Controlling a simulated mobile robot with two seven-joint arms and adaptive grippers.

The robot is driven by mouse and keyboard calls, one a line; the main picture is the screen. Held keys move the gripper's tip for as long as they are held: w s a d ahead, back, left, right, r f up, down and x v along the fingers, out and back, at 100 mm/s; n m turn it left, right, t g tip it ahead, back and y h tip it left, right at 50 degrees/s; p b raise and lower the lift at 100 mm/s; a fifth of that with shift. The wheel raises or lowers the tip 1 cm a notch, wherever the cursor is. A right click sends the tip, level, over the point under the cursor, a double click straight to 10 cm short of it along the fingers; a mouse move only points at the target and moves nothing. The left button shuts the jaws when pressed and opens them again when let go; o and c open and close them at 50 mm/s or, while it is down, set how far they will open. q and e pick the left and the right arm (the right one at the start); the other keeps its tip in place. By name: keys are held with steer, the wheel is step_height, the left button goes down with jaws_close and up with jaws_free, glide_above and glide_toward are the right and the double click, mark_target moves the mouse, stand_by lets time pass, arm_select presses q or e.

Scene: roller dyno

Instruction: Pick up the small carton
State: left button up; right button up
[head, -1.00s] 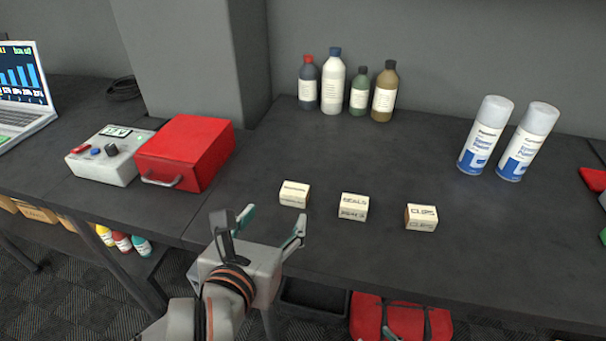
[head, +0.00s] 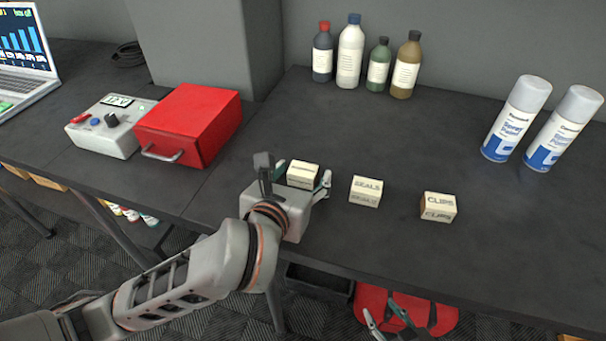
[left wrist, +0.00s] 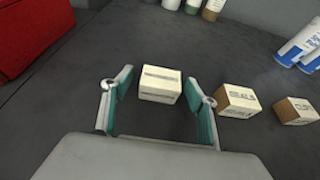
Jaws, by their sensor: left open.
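Three small cream cartons stand in a row on the dark bench: the left one (head: 303,174), a middle one marked SEALS (head: 366,191) and a right one marked CLIPS (head: 438,207). My left gripper (head: 295,178) is open at the left carton. In the left wrist view the left carton (left wrist: 160,84) lies just ahead of and between the spread fingertips (left wrist: 160,92), with nothing held. The middle carton (left wrist: 237,100) is just right of the right finger.
A red box (head: 188,125) with a handle and a grey meter (head: 112,124) stand to the left. Several bottles (head: 350,55) stand at the back, and two spray cans (head: 517,118) at the right. A red bag (head: 425,311) lies below the bench. The bench centre behind the cartons is clear.

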arm_select(q)
steer(key=shift+w, duration=0.1)
steer(key=c, duration=1.2)
steer(key=shift+c, duration=0.2)
